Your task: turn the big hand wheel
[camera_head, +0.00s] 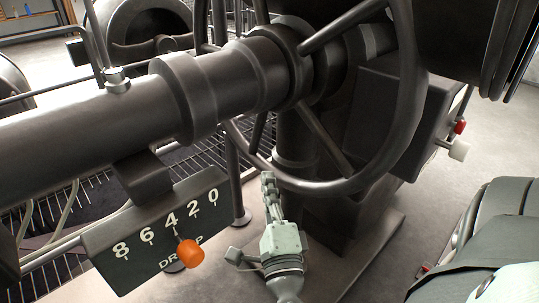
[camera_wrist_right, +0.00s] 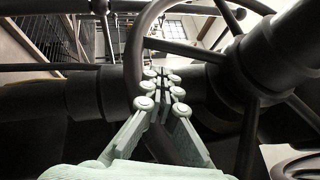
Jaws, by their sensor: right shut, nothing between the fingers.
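The big hand wheel (camera_head: 411,95) is dark metal with a round rim and several spokes, set around a thick horizontal shaft in the head view. Its top is cut off by the frame. My right gripper (camera_head: 267,178) is at the lower left of the rim, pointing up, with its fingers together and empty. In the right wrist view the closed fingertips (camera_wrist_right: 161,77) are just right of the curved wheel rim (camera_wrist_right: 133,58), which passes behind the fingers. I cannot tell whether they touch it. My left gripper is not in view.
A thick dark pipe (camera_head: 80,135) runs in from the left. Below it hangs a numbered plate (camera_head: 120,258) with an orange-knobbed lever (camera_head: 190,253). A dark box (camera_head: 432,125) with red and white knobs stands right of the wheel. Railings and grating are at the left; bare floor shows at right.

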